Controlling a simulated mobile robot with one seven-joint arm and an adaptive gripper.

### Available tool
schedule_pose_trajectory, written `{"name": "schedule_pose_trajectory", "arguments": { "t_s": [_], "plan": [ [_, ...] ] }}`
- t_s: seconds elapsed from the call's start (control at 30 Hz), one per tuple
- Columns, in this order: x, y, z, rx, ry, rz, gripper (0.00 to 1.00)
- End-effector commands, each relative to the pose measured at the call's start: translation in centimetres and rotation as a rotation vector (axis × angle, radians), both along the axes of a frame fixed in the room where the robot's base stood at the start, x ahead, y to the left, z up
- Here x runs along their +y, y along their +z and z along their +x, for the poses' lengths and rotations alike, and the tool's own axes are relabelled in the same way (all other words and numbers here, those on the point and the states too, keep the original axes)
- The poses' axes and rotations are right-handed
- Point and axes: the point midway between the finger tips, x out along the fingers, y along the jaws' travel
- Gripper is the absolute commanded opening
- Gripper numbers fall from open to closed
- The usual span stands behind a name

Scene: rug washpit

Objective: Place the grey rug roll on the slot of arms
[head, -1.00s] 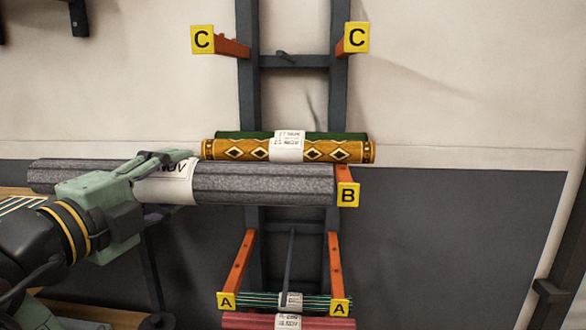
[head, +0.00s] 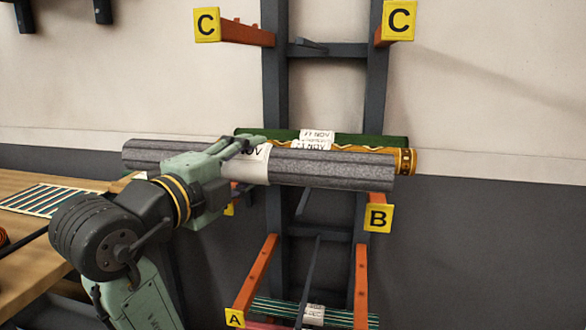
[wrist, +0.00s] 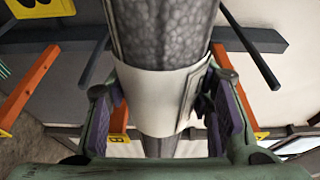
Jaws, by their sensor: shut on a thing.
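The grey rug roll (head: 335,168) is a long speckled cylinder with a white paper label around it. My gripper (head: 240,150) is shut on it at the label, left of its middle, and holds it nearly level. In the wrist view the label (wrist: 160,98) sits between the two fingers (wrist: 160,110). The roll is in front of the orange B arms; the right one (head: 378,198) shows below it, with its yellow B plate (head: 378,218). The left B arm is mostly hidden. Whether the roll touches the arms I cannot tell. The C arms (head: 245,33) above look empty.
A gold patterned roll (head: 405,162) and a green roll (head: 375,141) lie behind the grey roll at the B level. The A arms (head: 256,272) below hold a striped roll (head: 275,308) and a red one. A wooden table (head: 35,250) is at left.

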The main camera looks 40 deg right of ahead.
Motion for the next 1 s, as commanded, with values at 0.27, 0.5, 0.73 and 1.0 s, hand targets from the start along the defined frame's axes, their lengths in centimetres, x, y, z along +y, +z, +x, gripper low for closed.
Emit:
{"name": "schedule_pose_trajectory", "arguments": {
  "t_s": [0.27,0.5,0.73,1.0],
  "plan": [
    [-6.8,-0.3,1.9,0.001,-0.005,-0.002,0.00],
    [-9.1,-0.7,2.8,-0.002,0.000,-0.002,0.00],
    [-10.5,-2.3,3.1,0.003,-0.001,-0.001,0.00],
    [-10.4,-4.4,3.1,-0.002,0.001,-0.003,0.00]
  ]
}}
